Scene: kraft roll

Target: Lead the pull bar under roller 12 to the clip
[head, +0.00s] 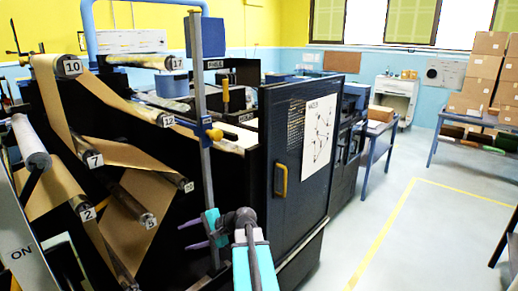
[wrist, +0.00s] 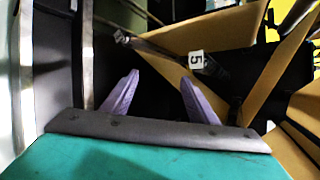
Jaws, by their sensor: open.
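Roller 12 (head: 168,120) is on the upper part of the black machine in the head view, with brown kraft paper (head: 105,95) running down towards it from roller 10 (head: 72,67). I cannot make out the pull bar or the clip in either view. My gripper (head: 183,236) is low in front of the machine, well below roller 12, its purple fingers pointing left. In the wrist view my gripper (wrist: 160,79) is open, with nothing between its fingers. Roller 5 (wrist: 196,60) shows beyond the fingertips there.
A grey upright post (head: 200,90) with a blue and yellow clamp (head: 212,133) stands close beside my gripper. A dark cabinet door (head: 310,145) with a yellow handle is to the right. Rollers 7 (head: 95,160) and 2 (head: 87,213) carry paper at left.

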